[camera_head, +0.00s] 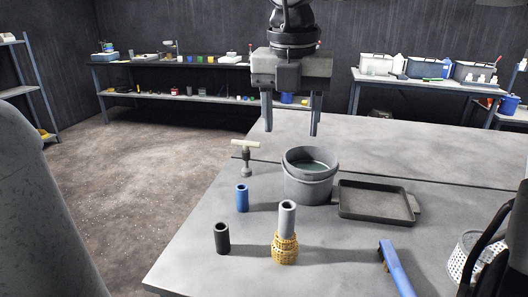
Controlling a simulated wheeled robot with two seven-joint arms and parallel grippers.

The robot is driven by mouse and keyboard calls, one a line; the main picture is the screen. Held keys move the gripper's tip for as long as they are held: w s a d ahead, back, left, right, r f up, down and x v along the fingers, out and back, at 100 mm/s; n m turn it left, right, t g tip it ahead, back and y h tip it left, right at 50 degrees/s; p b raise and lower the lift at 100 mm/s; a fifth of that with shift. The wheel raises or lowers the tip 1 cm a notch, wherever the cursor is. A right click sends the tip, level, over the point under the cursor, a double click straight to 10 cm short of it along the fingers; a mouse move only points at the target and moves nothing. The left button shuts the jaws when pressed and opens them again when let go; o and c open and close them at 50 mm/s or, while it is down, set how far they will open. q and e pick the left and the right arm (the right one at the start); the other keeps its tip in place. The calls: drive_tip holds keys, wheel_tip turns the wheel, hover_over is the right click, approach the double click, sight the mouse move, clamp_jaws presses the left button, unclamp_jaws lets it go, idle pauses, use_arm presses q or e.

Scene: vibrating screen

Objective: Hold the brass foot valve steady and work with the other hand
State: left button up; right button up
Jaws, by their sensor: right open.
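The brass foot valve (285,250) stands upright near the front middle of the grey table. It has a yellow, mesh-like brass lower part and a plain grey tube on top. My right gripper (290,130) hangs at the top middle, its two fingers pointing down, spread apart with nothing between them. It is above and beyond the foot valve, well apart from it. My left gripper is not in view.
A grey bucket (308,189) of liquid stands behind the valve, beside a dark tray (374,202). A blue tube (242,199), a black tube (222,238) and a T-handled tool (246,156) stand left. A blue-handled brush (394,268) and perforated basket (468,256) are right.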

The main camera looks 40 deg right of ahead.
drive_tip(key=b, duration=0.5)
hover_over(287, 215)
wheel_tip(287, 215, down, 6)
drive_tip(key=f, duration=0.4)
drive_tip(key=w+d+f, duration=0.1)
drive_tip(key=f, duration=0.9)
drive_tip(key=shift+w+d+f+p, duration=0.15)
drive_tip(key=shift+d+f+p, duration=0.05)
drive_tip(key=shift+f+p, duration=0.1)
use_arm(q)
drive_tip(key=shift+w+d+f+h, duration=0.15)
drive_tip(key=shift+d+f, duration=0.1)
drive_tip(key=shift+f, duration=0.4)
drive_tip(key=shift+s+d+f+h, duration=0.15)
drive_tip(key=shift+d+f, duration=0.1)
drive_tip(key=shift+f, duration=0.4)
use_arm(e)
drive_tip(key=shift+f, duration=0.6)
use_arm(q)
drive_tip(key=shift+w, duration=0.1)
